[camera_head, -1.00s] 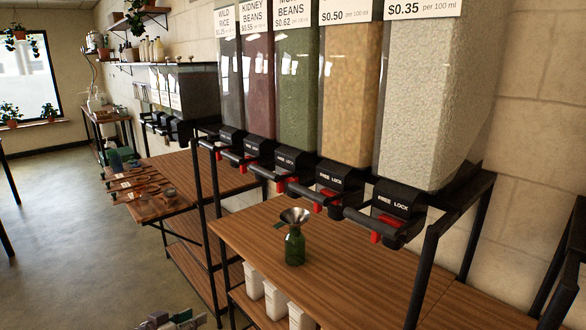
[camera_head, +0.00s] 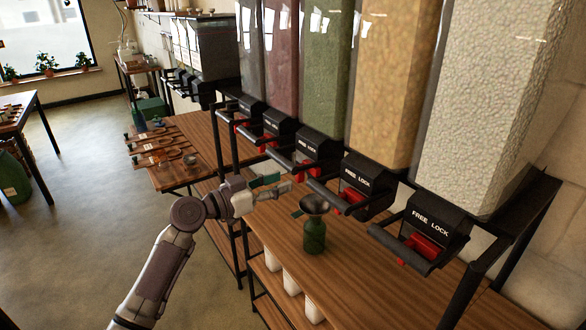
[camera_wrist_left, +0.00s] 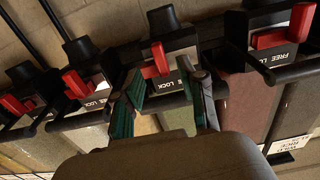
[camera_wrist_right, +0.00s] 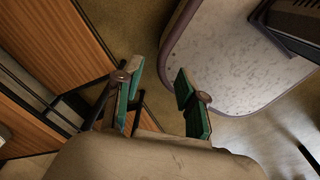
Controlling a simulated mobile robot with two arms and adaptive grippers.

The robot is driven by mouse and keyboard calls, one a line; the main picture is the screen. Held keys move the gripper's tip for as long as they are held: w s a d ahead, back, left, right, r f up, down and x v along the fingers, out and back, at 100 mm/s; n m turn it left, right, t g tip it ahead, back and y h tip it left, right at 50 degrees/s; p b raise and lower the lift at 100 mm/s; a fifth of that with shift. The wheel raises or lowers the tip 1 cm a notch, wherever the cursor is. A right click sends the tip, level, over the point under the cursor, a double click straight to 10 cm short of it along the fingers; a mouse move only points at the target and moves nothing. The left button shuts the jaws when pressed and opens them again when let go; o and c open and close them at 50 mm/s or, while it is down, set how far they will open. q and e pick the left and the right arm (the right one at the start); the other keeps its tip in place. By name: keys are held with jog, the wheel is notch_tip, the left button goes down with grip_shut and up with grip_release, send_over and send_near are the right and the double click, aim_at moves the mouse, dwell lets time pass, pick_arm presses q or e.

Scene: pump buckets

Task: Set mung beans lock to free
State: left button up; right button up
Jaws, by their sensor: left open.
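The mung beans dispenser (camera_head: 325,75) is the clear bin of green beans in the middle of the row. Its black lock block (camera_head: 312,143) reads FREE LOCK and has a red lever (camera_head: 301,169) below. My left gripper (camera_head: 278,185) is open and empty, in front of and below this lever. In the left wrist view the scene is upside down. A red lever (camera_wrist_left: 160,58), likely the mung beans one, shows beyond and between the open fingers (camera_wrist_left: 163,82), with no clear contact. The lever's exact setting is unclear. My right gripper (camera_wrist_right: 158,82) is open and empty, shown only in its wrist view.
Neighbouring dispensers have similar red levers (camera_head: 423,247) and protruding black bars close by. White containers (camera_head: 291,280) stand on the shelf beneath. The floor at left is open.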

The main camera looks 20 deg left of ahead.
pick_arm(q)
jog(key=p+x, duration=0.1)
jog(key=x, duration=0.3)
jog(key=shift+w+d, duration=0.15)
grip_shut()
pick_arm(e)
jog(key=shift+w+a+r, duration=0.2)
jog(key=shift+w+r, duration=0.6)
jog(key=shift+r, duration=0.2)
jog(key=shift+w+f, duration=0.1)
